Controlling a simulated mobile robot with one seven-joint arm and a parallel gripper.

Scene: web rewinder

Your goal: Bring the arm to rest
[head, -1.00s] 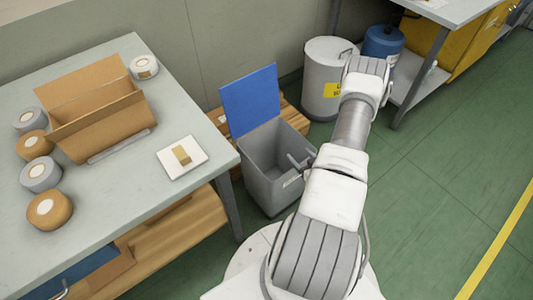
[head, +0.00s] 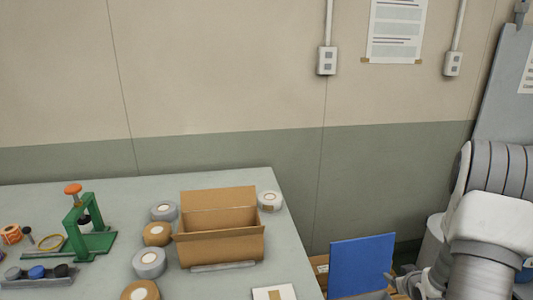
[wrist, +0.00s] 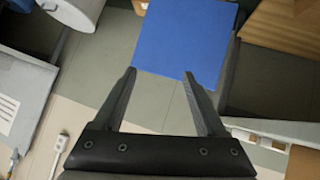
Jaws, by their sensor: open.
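My arm shows at the right edge of the head view, bent, with its lower part running out of the frame. A blue bin lid (wrist: 186,38) lies beyond the fingertips there. In the head view the same raised lid (head: 362,265) stands just left of my gripper, which is partly seen at the bottom. I cannot tell the gap between them.
A grey table (head: 95,186) fills the lower left of the head view. On it are an open cardboard box (head: 222,246), several tape rolls (head: 150,263) and a green hand press (head: 92,240). The wall (head: 220,70) behind is close. A grey drum (wrist: 78,10) shows in the wrist view.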

